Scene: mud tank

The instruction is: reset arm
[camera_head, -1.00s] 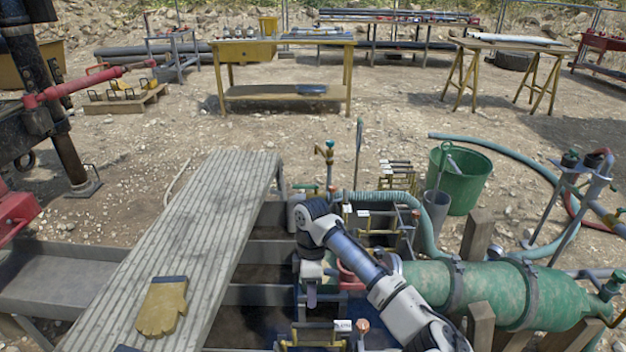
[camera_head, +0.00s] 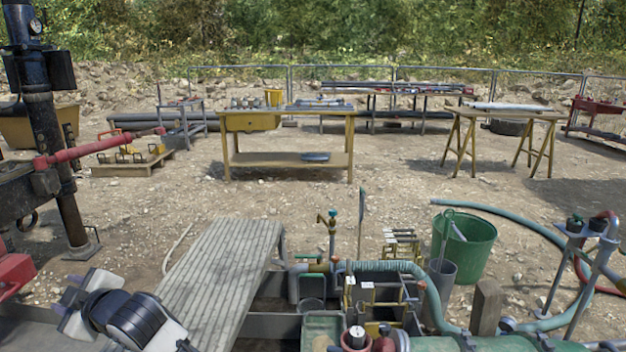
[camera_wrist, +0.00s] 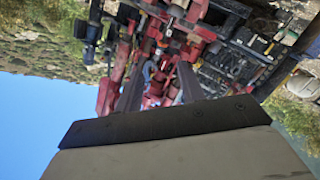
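My gripper (camera_wrist: 160,80) shows in the wrist view with its two dark fingers apart and nothing held between them. It points at red and black machinery (camera_wrist: 195,40), which appears tilted in that view. In the head view my white and black arm (camera_head: 125,312) is folded at the lower left, beside the grooved plank (camera_head: 215,275).
The mud tank (camera_head: 265,325) with pipes and a hose is at the bottom centre. A green bucket (camera_head: 470,250) stands to its right. The drill rig (camera_head: 45,150) rises at the left. A yellow table (camera_head: 290,112) stands behind open gravel.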

